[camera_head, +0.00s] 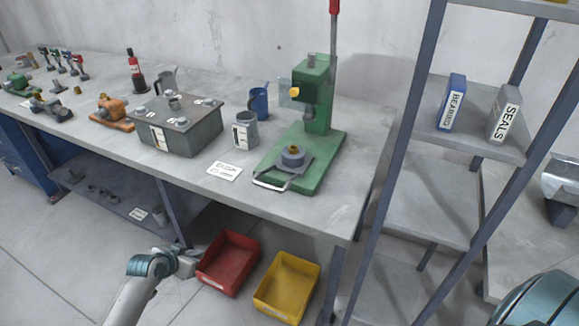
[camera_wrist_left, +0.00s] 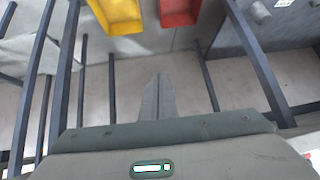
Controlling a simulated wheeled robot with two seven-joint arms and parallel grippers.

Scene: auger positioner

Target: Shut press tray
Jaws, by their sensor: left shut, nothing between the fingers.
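The green press (camera_head: 315,100) stands on the workbench, with a red-gripped lever rising at its right. Its grey press tray (camera_head: 300,172) sits out at the front of the green base, forward of the press head. A pale loop handle (camera_head: 268,183) faces the bench's front edge. A round grey piece with a brass-coloured centre (camera_head: 292,157) rests on the tray. My left gripper (camera_head: 192,262) is low in front of the bench, well below and left of the tray, touching nothing. Its fingers (camera_wrist_left: 158,97) are together and empty in the left wrist view. My right gripper is out of view.
A red bin (camera_head: 229,262) and a yellow bin (camera_head: 287,287) are close to the right of my left gripper, below the bench top. A grey mug (camera_head: 245,131) and a label card (camera_head: 224,171) lie left of the press. A shelf rack (camera_head: 400,150) stands at right.

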